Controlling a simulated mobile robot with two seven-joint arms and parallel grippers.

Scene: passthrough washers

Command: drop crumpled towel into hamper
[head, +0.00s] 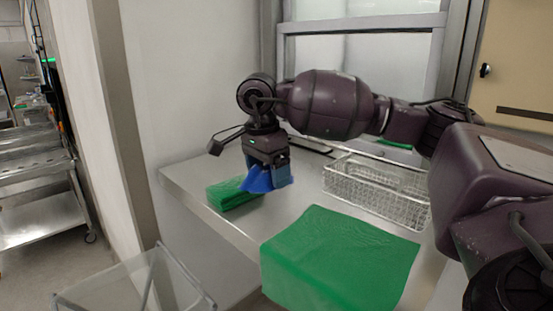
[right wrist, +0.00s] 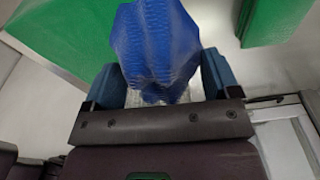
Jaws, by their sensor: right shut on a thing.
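A crumpled blue towel (head: 258,183) hangs from my right gripper (head: 268,176) over the left part of the metal counter. In the right wrist view the blue towel (right wrist: 155,40) bunches up between the two blue fingers of my right gripper (right wrist: 161,80). An open-topped bin with a pale rim, which looks like the hamper (head: 175,270), stands at the lower left in front of the counter. Its lower part is cut off by the frame. The held towel is to the right of the bin and above it. My left gripper is not in view.
A larger green stack (head: 345,255) lies at the front. A wire basket (head: 375,195) stands behind it. A metal cart (head: 40,190) is at far left.

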